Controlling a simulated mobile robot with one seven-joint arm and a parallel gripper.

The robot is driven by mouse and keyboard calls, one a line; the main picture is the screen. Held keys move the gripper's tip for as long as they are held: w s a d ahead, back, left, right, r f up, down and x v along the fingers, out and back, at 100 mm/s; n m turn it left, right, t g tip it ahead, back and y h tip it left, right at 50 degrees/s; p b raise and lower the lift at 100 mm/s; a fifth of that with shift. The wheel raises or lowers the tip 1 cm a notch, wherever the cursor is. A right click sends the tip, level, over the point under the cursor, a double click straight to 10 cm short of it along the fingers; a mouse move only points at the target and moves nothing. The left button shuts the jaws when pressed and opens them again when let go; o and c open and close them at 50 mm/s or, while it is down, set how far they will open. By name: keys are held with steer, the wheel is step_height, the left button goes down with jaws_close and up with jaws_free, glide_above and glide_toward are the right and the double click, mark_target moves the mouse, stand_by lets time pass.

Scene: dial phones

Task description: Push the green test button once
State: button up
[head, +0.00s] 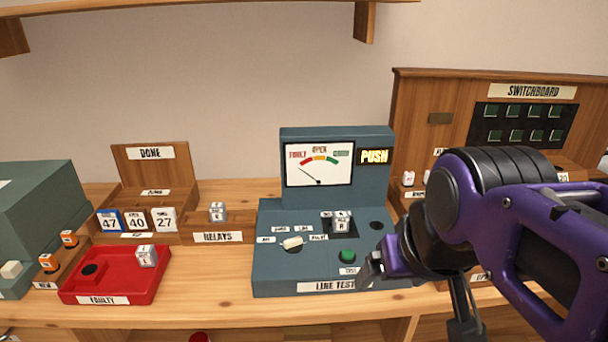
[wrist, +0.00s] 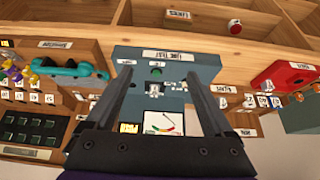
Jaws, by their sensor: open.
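The green test button (head: 347,256) sits on the sloped front of the blue-grey line tester (head: 275,272), above its TEST label. In the wrist view the green button (wrist: 156,72) appears between my two fingers, past their tips. My gripper (head: 416,290) is open and empty, in front of the tester's right side in the head view and apart from the button. A small white relay (head: 341,222) stands in the tester's dark socket. A yellow PUSH sign (head: 374,156) is lit, and the meter needle (head: 310,174) points left, towards FAULTY.
A red FAULTY tray (head: 120,285) holding a relay stands at the left. The wooden DONE rack (head: 150,165) is behind it. The switchboard (head: 440,95) is at the right, behind my arm.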

step_height(320, 180, down, 2)
steer(key=shift+f+b, duration=0.1)
steer(key=shift+b, duration=0.25)
jaws_close()
stand_by(1.5)
